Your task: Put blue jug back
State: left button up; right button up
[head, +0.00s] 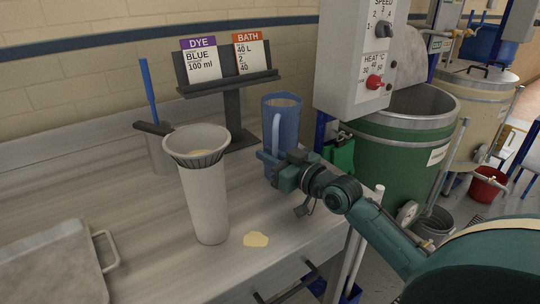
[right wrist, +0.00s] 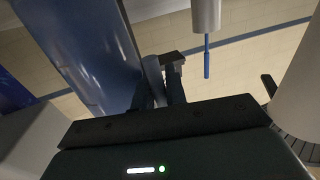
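The blue jug (head: 287,125) is upright at the back right of the steel worktop, to the right of the sign stand. Its pale blue handle faces left. My right gripper (head: 268,160) is at the lower part of this handle. In the right wrist view the jug (right wrist: 85,50) fills the upper left, and the fingers of my right gripper (right wrist: 163,90) appear closed around the handle. The jug's base is mostly hidden by my gripper, so I cannot tell whether it touches the worktop. My left gripper is not in view.
A tall pale strainer-topped container (head: 208,200) stands left of the jug. A pale spill (head: 255,240) lies near it. A grey pot (head: 160,155) with a blue rod, the sign stand (head: 232,115) and a control box (head: 360,60) are close. A green drum (head: 400,145) is at right.

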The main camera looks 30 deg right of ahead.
jog(key=o, duration=0.4)
jog(key=b+v, duration=0.1)
jog(key=v, duration=1.1)
jog(key=shift+r, duration=0.15)
dwell(0.4)
